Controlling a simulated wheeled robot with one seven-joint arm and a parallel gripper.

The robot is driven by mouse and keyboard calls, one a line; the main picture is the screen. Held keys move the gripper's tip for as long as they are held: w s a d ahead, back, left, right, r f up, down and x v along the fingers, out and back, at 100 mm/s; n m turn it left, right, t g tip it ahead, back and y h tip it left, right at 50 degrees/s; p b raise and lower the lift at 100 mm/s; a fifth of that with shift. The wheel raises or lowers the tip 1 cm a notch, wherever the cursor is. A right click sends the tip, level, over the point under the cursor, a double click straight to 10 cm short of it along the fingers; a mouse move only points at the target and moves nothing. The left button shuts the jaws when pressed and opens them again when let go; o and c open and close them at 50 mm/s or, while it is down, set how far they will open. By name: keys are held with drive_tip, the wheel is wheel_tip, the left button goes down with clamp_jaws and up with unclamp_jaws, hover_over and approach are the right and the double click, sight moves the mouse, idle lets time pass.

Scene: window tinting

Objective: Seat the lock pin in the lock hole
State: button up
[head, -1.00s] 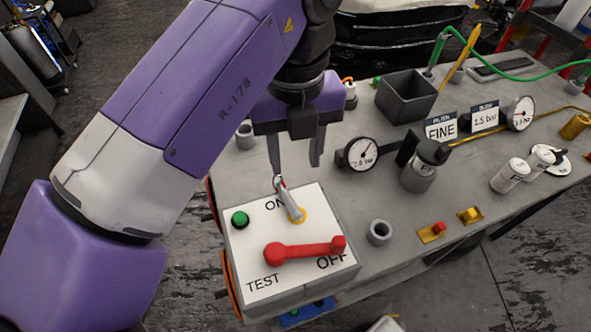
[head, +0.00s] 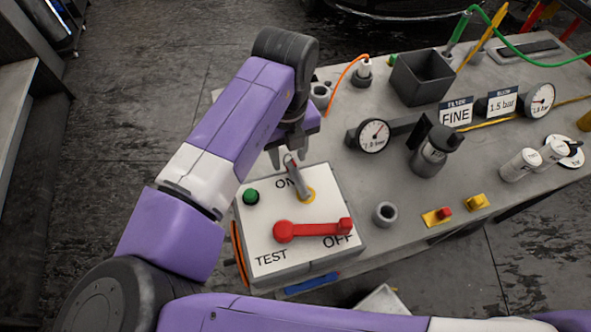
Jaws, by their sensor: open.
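The grey lock pin (head: 298,180) leans up from the white panel, with a small ring at its top end. Its lower end is at the yellow-rimmed lock hole (head: 308,197); how deep it sits I cannot tell. My gripper (head: 288,156) is open just behind the pin's top end, fingers pointing down. The arm partly hides it, and I cannot tell whether a finger touches the pin. The red lever (head: 312,230) lies across the panel (head: 262,217), its free end by OFF.
A green button (head: 251,197) is left of the pin. A grey socket (head: 385,214) and yellow blocks (head: 437,217) stand right of the panel. A gauge (head: 373,135), dark bin (head: 421,78) and canister (head: 432,155) are farther back. Bare bench lies between.

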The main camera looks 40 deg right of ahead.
clamp_jaws()
idle(0.4)
